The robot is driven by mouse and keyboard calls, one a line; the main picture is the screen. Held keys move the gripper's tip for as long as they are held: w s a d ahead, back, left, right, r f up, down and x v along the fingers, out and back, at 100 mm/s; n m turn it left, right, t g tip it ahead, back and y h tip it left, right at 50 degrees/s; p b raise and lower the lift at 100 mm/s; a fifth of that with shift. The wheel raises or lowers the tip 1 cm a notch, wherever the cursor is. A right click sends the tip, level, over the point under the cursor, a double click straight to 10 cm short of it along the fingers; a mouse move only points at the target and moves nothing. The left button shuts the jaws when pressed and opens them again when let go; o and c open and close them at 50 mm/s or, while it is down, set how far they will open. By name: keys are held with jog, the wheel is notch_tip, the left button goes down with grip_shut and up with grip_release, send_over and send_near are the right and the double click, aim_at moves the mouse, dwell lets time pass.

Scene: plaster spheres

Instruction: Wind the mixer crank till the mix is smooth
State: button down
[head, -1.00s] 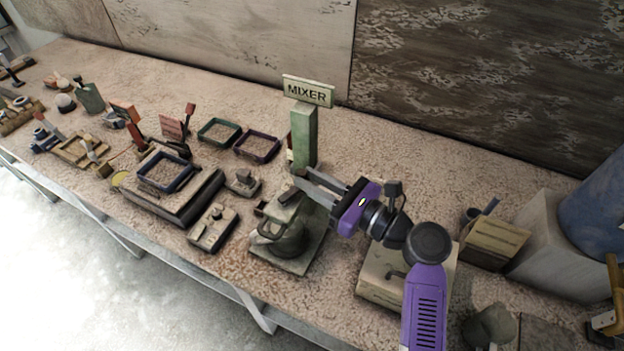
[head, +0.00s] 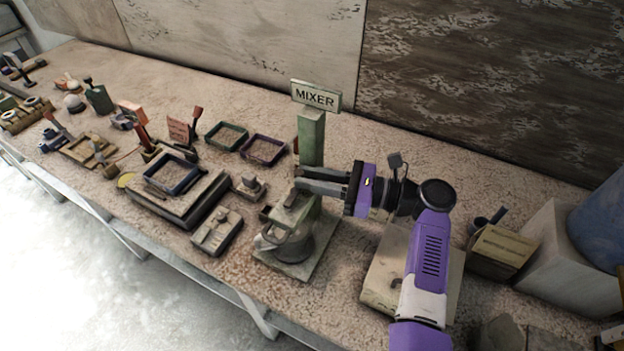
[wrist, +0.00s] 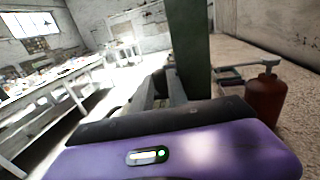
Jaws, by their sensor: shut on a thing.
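The mixer stands on the bench, with a green post (head: 311,140) and a sign (head: 315,96) reading MIXER. A grey-green pot (head: 291,246) sits on its base plate (head: 322,250). My gripper (head: 299,184) reaches in from the right above the pot, in front of the post. Its fingers are shut on the mixer crank, whose grip is mostly hidden between them. In the wrist view the fingers (wrist: 160,92) show beyond the purple palm, beside the green post (wrist: 188,45). The mix inside the pot cannot be made out.
A flat pale block (head: 380,285) lies under my arm. A box (head: 500,250) and a blue drum (head: 603,225) stand at right. Trays, including a purple one (head: 264,150), and small tools fill the bench at left. A reddish bottle (wrist: 265,98) stands behind the post.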

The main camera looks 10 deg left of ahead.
jog(key=shift+f, duration=0.1)
jog(key=c, duration=1.6)
grip_release()
jog(key=shift+o, duration=0.2)
